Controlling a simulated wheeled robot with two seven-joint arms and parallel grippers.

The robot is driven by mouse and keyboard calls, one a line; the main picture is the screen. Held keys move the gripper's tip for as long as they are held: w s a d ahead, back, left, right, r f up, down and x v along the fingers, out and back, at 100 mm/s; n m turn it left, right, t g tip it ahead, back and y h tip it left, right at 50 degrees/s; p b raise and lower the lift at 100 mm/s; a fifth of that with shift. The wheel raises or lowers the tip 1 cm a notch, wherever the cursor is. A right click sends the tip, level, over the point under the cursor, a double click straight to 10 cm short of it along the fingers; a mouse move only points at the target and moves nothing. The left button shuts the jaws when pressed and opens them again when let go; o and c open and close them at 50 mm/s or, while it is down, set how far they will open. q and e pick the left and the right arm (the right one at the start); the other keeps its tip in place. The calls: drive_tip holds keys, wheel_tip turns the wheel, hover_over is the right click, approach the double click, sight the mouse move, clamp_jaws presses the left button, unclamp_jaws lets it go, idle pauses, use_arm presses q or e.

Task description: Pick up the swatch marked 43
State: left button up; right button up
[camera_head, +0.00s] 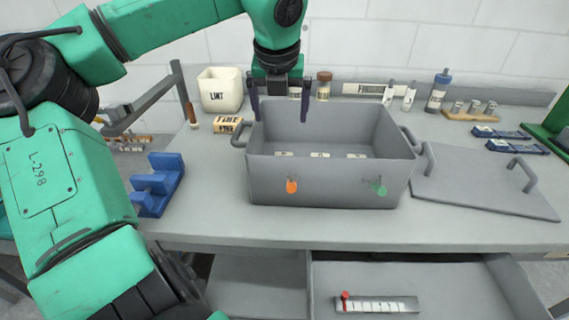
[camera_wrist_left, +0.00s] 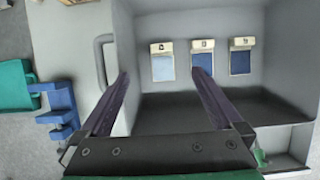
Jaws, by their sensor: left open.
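Three swatches with pale tags are in a row inside the grey open bin (camera_head: 330,187). The tag marks are too small to read, so I cannot tell which is 43. In the head view only the tags show over the bin's front wall, such as the middle tag (camera_head: 320,155). My left gripper (camera_head: 280,116) is open and empty, pointing down above the bin's back left part. My right gripper is not in view.
A grey lid (camera_head: 480,185) with a handle lies right of the bin. A blue holder (camera_head: 157,186) stands left. A white LINT pot (camera_head: 220,90) and a small labelled box (camera_head: 227,125) are behind. An open drawer below holds a strip (camera_head: 376,305) with a red marker.

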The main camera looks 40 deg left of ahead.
sight(283, 154)
use_arm(q)
drive_tip(key=p+x, duration=0.2)
drive_tip(key=x, duration=1.2)
drive_tip(key=shift+f, duration=0.4)
drive_tip(key=shift+w+a+f, duration=0.1)
drive_tip(key=shift+w+f, duration=0.1)
drive_tip(key=shift+f, duration=0.15)
drive_tip(key=c, duration=1.4)
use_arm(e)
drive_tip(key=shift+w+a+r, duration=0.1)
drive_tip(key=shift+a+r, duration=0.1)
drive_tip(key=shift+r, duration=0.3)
use_arm(q)
drive_tip(key=shift+r, duration=0.15)
